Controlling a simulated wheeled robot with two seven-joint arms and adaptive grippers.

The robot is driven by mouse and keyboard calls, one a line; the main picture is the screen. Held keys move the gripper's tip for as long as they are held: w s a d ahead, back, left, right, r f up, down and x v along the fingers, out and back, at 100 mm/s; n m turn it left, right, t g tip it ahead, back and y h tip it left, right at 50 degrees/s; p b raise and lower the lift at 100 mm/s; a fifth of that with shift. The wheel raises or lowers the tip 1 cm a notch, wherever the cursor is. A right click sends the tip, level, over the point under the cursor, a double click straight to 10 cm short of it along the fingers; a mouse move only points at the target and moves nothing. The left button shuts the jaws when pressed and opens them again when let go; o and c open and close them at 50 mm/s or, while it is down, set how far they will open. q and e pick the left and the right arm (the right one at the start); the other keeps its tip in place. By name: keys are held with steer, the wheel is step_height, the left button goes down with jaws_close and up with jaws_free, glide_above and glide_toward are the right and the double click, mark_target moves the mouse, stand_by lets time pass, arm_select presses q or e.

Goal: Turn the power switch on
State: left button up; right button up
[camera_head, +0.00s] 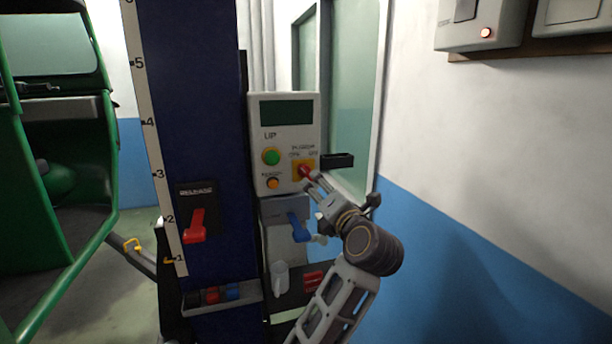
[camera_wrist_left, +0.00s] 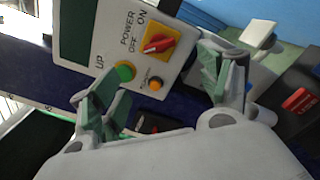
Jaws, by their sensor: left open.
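The power switch is a red knob (camera_head: 305,172) on a yellow plate, low on the right side of a light grey control panel (camera_head: 263,112). In the left wrist view, the red knob (camera_wrist_left: 158,44) has OFF and ON labels beside it, and one end appears to point toward OFF. My left gripper (camera_head: 315,181) is just in front of and below the knob in the head view. In the left wrist view, its two green-padded fingers (camera_wrist_left: 163,82) are spread apart and empty, with the knob beyond the gap. Contact with the knob cannot be told. My right gripper is not in view.
A green UP button (camera_head: 271,157) and an orange button (camera_head: 273,183) sit left of the switch. A blue lever (camera_head: 299,227) is below. A red lever (camera_head: 196,226) is on the dark blue column (camera_head: 190,100). A black bracket (camera_head: 338,161) juts out right of the panel.

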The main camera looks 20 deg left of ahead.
mark_target(307, 175)
arm_select(q)
steer(key=shift+w, duration=0.1)
steer(key=p+x, duration=0.2)
steer(key=x, duration=0.9)
steer(key=shift+w+a+r, duration=0.1)
steer(key=shift+w+a, duration=0.15)
steer(key=shift+a, duration=0.05)
steer(key=shift+x, duration=0.9)
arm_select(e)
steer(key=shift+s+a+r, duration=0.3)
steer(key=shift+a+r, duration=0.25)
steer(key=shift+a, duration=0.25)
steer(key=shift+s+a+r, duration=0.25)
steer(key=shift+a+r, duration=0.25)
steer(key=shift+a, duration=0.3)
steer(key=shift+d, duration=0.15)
arm_select(q)
steer(key=c, duration=1)
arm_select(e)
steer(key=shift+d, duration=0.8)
